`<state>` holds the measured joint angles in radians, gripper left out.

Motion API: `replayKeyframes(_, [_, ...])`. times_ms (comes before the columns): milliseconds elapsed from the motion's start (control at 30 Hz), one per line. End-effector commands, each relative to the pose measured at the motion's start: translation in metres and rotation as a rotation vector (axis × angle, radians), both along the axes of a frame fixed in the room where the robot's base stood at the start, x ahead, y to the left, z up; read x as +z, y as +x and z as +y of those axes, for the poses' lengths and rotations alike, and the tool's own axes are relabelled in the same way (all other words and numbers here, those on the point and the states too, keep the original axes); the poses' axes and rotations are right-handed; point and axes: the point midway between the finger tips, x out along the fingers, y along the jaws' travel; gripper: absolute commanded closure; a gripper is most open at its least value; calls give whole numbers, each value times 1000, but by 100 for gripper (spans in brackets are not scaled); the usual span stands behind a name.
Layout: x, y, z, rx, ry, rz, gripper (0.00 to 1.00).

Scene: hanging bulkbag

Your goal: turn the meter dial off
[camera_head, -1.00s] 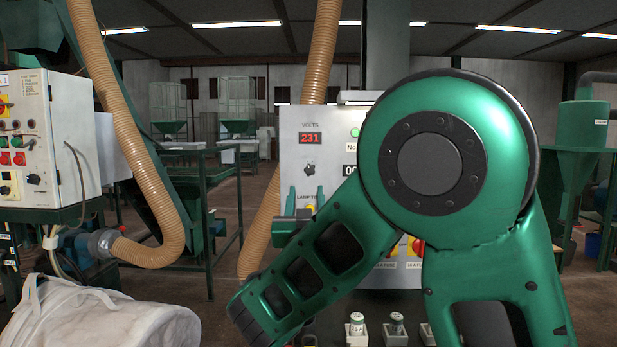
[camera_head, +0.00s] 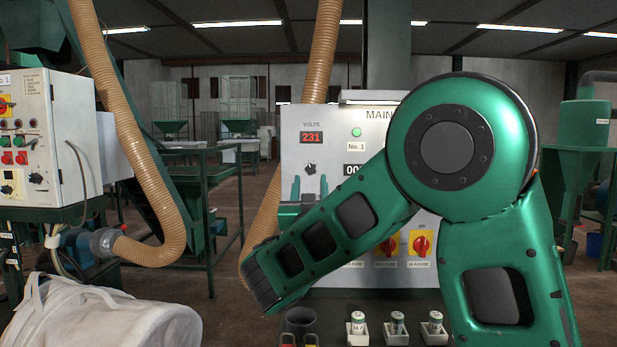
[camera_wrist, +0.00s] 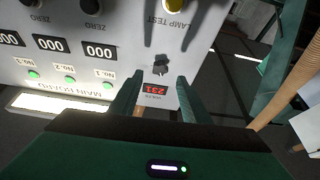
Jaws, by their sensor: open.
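The meter dial is a small black knob (camera_head: 310,168) under the red VOLTS display (camera_head: 311,138) on the pale main board. In the wrist view the knob (camera_wrist: 160,69) appears upside down, above the display (camera_wrist: 154,89). My gripper (camera_head: 309,179) is open and empty, its two green fingers pointing up with their tips just below the knob in the head view. In the wrist view the gripper's fingertips (camera_wrist: 160,78) stand on either side of the display, with the knob between and slightly beyond them. I see no clear contact. My arm hides part of the board.
A yellow LAMP TEST button (camera_wrist: 174,5) is near the dial. A tan hose (camera_head: 322,50) runs behind the board. A white bag (camera_head: 100,315) lies at lower left.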

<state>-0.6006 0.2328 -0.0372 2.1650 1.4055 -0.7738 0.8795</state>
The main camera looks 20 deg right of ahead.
Motion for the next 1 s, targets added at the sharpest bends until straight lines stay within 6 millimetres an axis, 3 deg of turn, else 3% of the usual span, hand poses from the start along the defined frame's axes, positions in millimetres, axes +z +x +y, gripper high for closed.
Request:
replayKeyframes(300, [19, 43, -14, -1, 0, -2, 57])
replayKeyframes(767, [24, 54, -16, 1, -2, -1, 57])
replayKeyframes(933, [23, 54, -16, 2, -2, 0, 93])
replayKeyframes(1000, [23, 54, -16, 2, -2, 0, 99])
